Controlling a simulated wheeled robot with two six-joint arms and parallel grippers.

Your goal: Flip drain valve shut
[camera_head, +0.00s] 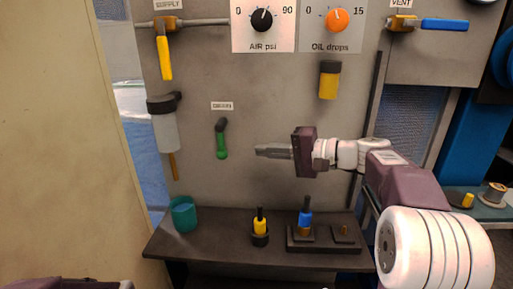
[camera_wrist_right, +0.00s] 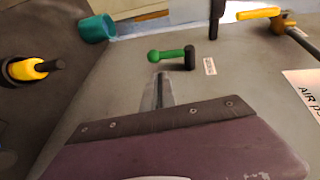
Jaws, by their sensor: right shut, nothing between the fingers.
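The drain valve (camera_head: 221,145) is on the grey panel under a small label. It has a dark pivot at the top and a green handle hanging down, slightly tilted. My right gripper (camera_head: 258,151) is to the right of the handle, shut and empty, pointing left. In the right wrist view the green handle (camera_wrist_right: 168,56) lies just beyond the shut fingertips (camera_wrist_right: 161,80); a gap seems to show, and I cannot tell the exact distance.
A cylinder (camera_head: 164,130) hangs left of the valve. The yellow supply handle (camera_head: 164,58) is above it. The dark shelf (camera_head: 215,244) below holds a teal cup (camera_head: 183,214), a yellow-topped bottle (camera_head: 260,228) and a blue-topped one (camera_head: 305,217). Knobs sit above.

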